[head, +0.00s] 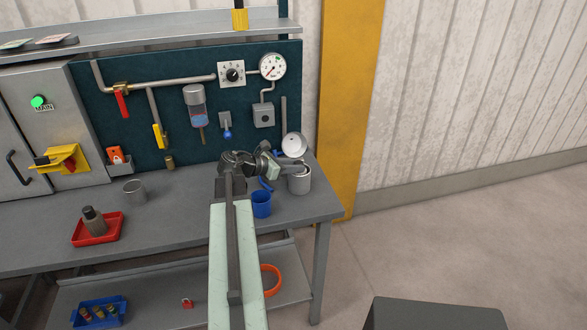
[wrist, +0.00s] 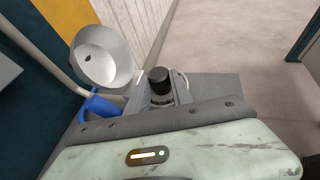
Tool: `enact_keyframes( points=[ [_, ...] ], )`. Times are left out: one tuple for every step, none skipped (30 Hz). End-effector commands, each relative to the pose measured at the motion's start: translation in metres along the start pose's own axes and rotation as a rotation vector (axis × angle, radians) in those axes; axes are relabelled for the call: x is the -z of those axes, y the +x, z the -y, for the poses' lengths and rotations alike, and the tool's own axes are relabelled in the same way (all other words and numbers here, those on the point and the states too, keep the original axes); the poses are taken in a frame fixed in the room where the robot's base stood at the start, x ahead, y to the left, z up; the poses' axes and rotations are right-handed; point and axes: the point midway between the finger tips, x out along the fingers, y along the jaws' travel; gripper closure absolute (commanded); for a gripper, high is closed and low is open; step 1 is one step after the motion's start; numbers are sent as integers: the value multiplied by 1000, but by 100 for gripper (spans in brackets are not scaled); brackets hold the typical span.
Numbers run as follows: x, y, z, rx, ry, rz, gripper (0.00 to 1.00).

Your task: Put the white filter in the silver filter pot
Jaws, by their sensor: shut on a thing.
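The silver filter pot (head: 299,184) stands on the bench near its right end. A round pale lid-like dish (head: 294,145) stands tilted up behind it; in the wrist view this dish (wrist: 103,55) has a small dark mark in its middle. A pale rim shows around the cap in the wrist view. I cannot tell how deep the filter sits in the pot.
A blue cup (head: 261,206) stands left of the pot, close to my arm. Further left are a grey cup (head: 133,190) and a red tray (head: 97,239) with a dark bottle. The pipe panel (head: 180,95) rises behind. Bench surface between cup and tray is clear.

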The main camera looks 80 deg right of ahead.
Motion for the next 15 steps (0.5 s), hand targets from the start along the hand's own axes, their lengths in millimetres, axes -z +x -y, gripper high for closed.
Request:
enact_keyframes(
  points=[
    [0,0,0,0,0,0,100],
    [1,0,0,0,0,0,100],
    [3,1,0,0,0,0,100],
    [4,1,0,0,0,0,100],
    [4,1,0,0,0,0,70],
    [2,1,0,-1,0,0,59],
    [2,1,0,-1,0,0,51],
    [2,1,0,-1,0,0,51],
    [2,0,0,-1,0,0,51],
    [2,0,0,-1,0,0,51],
    [2,0,0,-1,0,0,51],
    [2,0,0,-1,0,0,51],
    [3,0,0,-1,0,0,51],
    [3,0,0,-1,0,0,51],
    [3,0,-1,-1,0,0,51]
  ],
)
